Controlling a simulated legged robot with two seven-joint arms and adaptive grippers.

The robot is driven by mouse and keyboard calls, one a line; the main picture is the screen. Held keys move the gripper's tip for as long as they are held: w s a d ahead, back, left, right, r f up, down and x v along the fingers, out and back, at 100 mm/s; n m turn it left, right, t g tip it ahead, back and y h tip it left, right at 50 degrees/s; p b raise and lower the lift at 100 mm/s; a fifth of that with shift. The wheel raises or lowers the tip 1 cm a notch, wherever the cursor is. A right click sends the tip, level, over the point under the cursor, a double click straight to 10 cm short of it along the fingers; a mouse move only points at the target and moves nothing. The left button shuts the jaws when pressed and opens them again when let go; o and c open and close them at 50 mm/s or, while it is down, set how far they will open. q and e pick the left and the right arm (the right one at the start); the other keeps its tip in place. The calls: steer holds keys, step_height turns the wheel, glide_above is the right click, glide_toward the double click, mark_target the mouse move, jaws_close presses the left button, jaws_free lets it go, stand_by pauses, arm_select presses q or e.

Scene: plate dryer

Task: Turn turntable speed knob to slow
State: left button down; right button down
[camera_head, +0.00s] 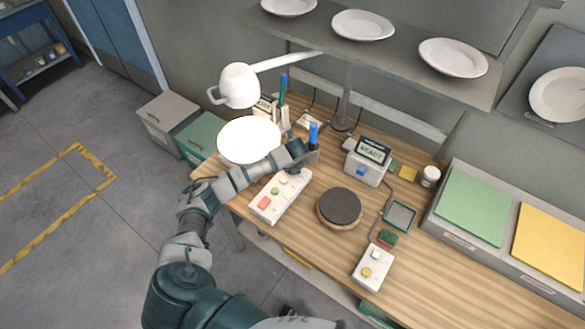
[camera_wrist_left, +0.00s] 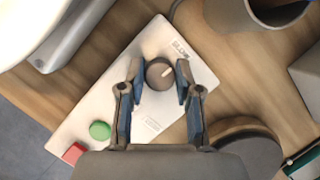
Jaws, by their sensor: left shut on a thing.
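The white control box (camera_head: 288,197) lies on the wooden workbench. It has a red button (camera_wrist_left: 73,153), a green button (camera_wrist_left: 100,130) and a round grey speed knob (camera_wrist_left: 158,76) with a white pointer mark. The round dark-topped turntable (camera_head: 340,207) stands to the right of the box. My right gripper is not in view.
A white lamp (camera_head: 240,86) hangs over the bench's left side. A display box (camera_head: 367,161) reading READY and a second small button box (camera_head: 373,268) stand to the right.

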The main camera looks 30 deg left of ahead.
arm_select(q)
steer(key=shift+s+d+f, duration=0.1)
steer(key=shift+s+f, duration=0.15)
steer(key=shift+f, duration=0.15)
steer(key=c, duration=0.8)
jaws_free()
steer(key=shift+w+r, duration=0.1)
steer(key=shift+r, duration=0.05)
steer(key=v, duration=1.1)
steer(key=shift+r, duration=0.45)
steer(key=shift+w+d, duration=0.1)
steer(key=shift+d, duration=0.05)
